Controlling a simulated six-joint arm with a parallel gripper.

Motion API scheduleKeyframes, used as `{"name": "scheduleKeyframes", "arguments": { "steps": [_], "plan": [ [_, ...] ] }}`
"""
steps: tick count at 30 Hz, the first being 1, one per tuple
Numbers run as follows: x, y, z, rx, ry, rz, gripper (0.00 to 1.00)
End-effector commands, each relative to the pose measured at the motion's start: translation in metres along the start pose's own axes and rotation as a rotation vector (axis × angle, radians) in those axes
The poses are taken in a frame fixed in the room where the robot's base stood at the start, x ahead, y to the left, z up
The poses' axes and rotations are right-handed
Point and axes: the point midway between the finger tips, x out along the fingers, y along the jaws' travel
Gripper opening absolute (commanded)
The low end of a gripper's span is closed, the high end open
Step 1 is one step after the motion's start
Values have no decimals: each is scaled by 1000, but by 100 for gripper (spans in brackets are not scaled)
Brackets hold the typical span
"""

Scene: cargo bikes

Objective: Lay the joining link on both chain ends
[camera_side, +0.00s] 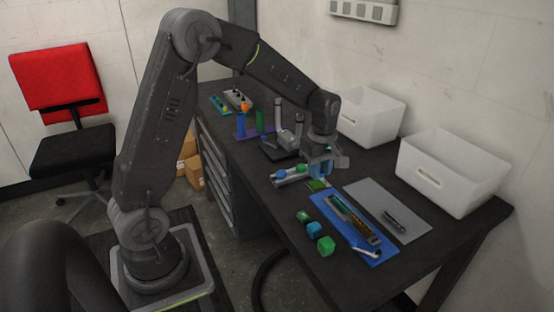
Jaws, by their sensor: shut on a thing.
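My gripper (319,170) is at the middle of the dark bench, low over a small green pad and the right end of a grey holder. It is shut on a small part, mostly hidden by the fingers; I cannot tell its shape. A blue mat (376,257) lies at the near right and carries a long, dark and yellowish strip (358,224) that may be the chain; its ends are too small to make out. A small dark piece (394,220) lies on the grey mat (369,192) beside it. I cannot identify the joining link for certain.
The grey holder (289,178) has blue knobs. Small green and blue blocks (314,229) line the bench's near edge. A dark stand (281,150) is behind the gripper. Two white bins (451,170) stand along the wall. A white-handled tool (367,252) lies on the blue mat.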

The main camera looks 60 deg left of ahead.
Motion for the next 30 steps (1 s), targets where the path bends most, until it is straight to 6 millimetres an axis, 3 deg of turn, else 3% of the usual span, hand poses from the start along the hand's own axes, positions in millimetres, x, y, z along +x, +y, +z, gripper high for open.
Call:
{"name": "scheduleKeyframes", "arguments": {
  "steps": [1, 3, 6, 10, 15, 30],
  "plan": [
    [3, 12, 21, 11, 0, -2, 2],
    [6, 25, 44, 9, 0, -1, 2],
    [9, 37, 71, 6, 0, -2, 2],
    [12, 45, 94, 1, 0, -1, 2],
    [16, 48, 103, -2, 0, -1, 2],
    [50, 48, 102, -2, 0, -1, 2]
  ]
}}
